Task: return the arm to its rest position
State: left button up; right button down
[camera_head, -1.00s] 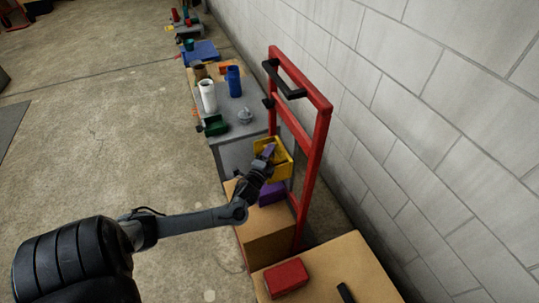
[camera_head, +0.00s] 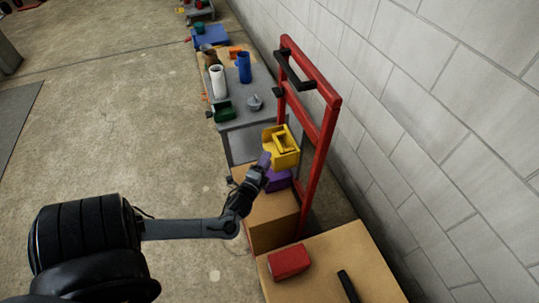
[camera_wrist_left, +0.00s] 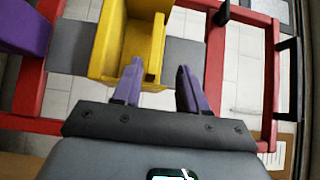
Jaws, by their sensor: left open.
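My left arm comes in from the left in the head view. Its left gripper (camera_head: 264,161) has purple fingertips and is just left of and below the yellow bin (camera_head: 271,140). In the left wrist view the gripper (camera_wrist_left: 157,82) is open, with nothing between its two fingers. The yellow bin (camera_wrist_left: 107,48) lies ahead of the fingers there, close to the left finger; whether they touch I cannot tell. My right gripper is not in view.
A red upright frame (camera_head: 320,140) with a black handle stands between the arm and the block wall (camera_head: 420,120). A purple bin (camera_head: 278,181) and a cardboard box (camera_head: 272,220) are below the gripper. A red box (camera_head: 289,262) sits nearer. Open floor (camera_head: 120,130) lies left.

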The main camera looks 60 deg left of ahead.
pick_arm(q)
jog(key=shift+s+d, duration=0.1)
jog(key=shift+s, duration=0.1)
dwell(0.3)
jog(key=s+d+n+g+h, duration=0.2)
jog(key=d+n+g+h, duration=0.15)
jog(key=d, duration=0.85)
jog(key=s+d+n+g+h, duration=0.2)
jog(key=d+h, duration=0.3)
jog(key=d, duration=0.6)
jog(key=s+d+r+n+g+h, duration=0.25)
jog(key=s+d+g, duration=0.35)
jog(key=s, duration=0.3)
notch_tip(320, 180, up, 36)
jog(key=p, duration=3.5)
jog(key=shift+s+d+f+n+p, duration=0.15)
jog(key=shift+d+f+n+p, duration=0.05)
jog(key=shift+n+p, duration=0.2)
